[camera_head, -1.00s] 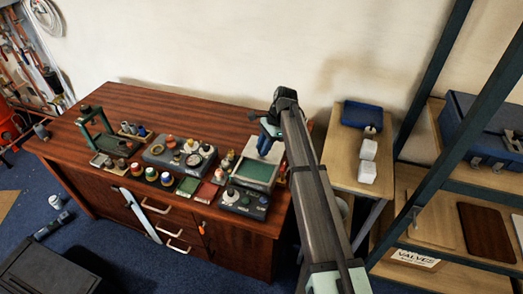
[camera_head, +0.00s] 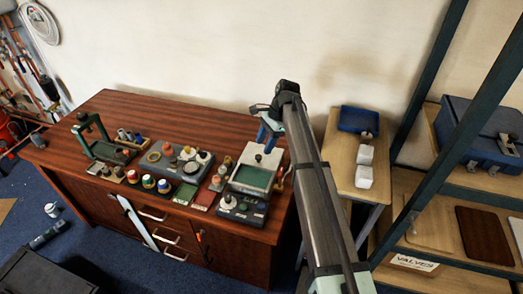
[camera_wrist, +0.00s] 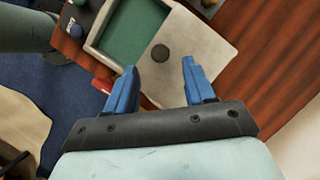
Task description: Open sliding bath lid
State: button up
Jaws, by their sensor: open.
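The bath (camera_head: 231,184) stands near the right end of the bench, its green interior exposed at the front. Its pale grey lid (camera_head: 266,153) sits toward the back, with a dark round knob (camera_head: 258,157) on top. In the wrist view the lid (camera_wrist: 205,58) lies beside the open green area, and the knob (camera_wrist: 159,53) appears just beyond the fingertips, between their lines. My gripper (camera_head: 268,130) is open and empty, apart from the knob; its blue fingers (camera_wrist: 158,70) point toward the lid. How high they are above it is hard to tell.
A grey unit with a knob (camera_head: 240,207) stands in front of the bath. Jars, small trays and a green press (camera_head: 90,135) spread leftward. A side table (camera_head: 343,160) with white blocks and a blue tray stands right. The bench's back strip is clear.

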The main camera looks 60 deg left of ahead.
jog(key=v, duration=0.9)
dwell(0.3)
